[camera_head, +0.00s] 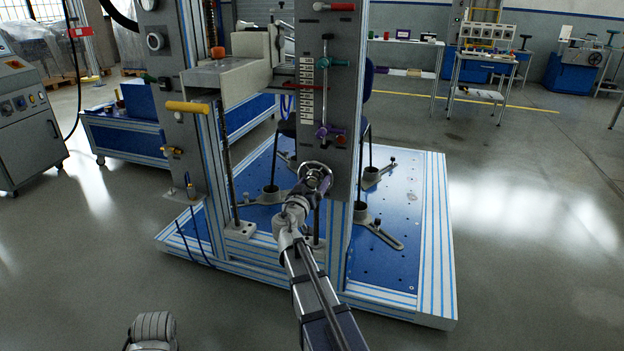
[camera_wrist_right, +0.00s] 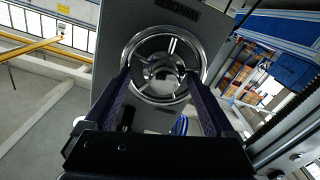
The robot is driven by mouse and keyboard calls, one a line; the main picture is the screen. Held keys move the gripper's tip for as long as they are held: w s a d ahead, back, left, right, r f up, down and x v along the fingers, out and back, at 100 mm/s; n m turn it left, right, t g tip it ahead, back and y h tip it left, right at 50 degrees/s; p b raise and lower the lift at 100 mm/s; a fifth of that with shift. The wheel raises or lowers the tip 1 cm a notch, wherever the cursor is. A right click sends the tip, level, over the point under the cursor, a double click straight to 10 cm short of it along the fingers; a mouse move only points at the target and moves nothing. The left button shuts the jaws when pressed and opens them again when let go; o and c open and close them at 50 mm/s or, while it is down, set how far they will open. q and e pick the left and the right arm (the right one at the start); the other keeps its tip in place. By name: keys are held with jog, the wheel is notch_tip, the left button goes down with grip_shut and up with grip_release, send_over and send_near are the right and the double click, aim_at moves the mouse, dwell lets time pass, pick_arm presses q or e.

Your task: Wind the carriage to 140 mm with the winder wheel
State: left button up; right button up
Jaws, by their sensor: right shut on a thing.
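The winder wheel (camera_head: 316,172) is a small chrome wheel low on the front of the grey column plate. In the right wrist view the wheel (camera_wrist_right: 138,48) shows a bright rim, spokes and a hub. My right gripper (camera_head: 314,184) is at the wheel, its dark purple fingers (camera_wrist_right: 158,78) on either side of the hub area, shut on the wheel. The exact contact is partly hidden. The beige carriage (camera_head: 238,80) sits high on the left of the plate, beside a vertical scale of pale labels (camera_head: 306,92). Its reading is too small to tell.
A yellow handle (camera_head: 187,107), a teal clamp handle (camera_head: 334,63) and a purple handle (camera_head: 327,131) project from the rig. The blue base plate (camera_head: 395,215) carries chair-leg clamps. A control cabinet (camera_head: 28,130) stands at left. Floor to the right is clear.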

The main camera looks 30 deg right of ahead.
jog(key=shift+x, duration=1.25)
jog(key=o, duration=0.9)
jog(key=shift+w+a+r, duration=0.15)
jog(key=shift+o, duration=0.2)
jog(key=shift+a, duration=0.1)
jog(key=shift+f+v, duration=0.2)
jog(key=shift+v, duration=1.25)
jog(key=shift+f+v, duration=0.25)
jog(key=shift+v, duration=1.15)
jog(key=shift+s, duration=0.25)
jog(key=n, duration=0.6)
jog(key=shift+s+r, duration=0.15)
jog(key=shift+r, duration=0.1)
jog(key=shift+n, duration=1.2)
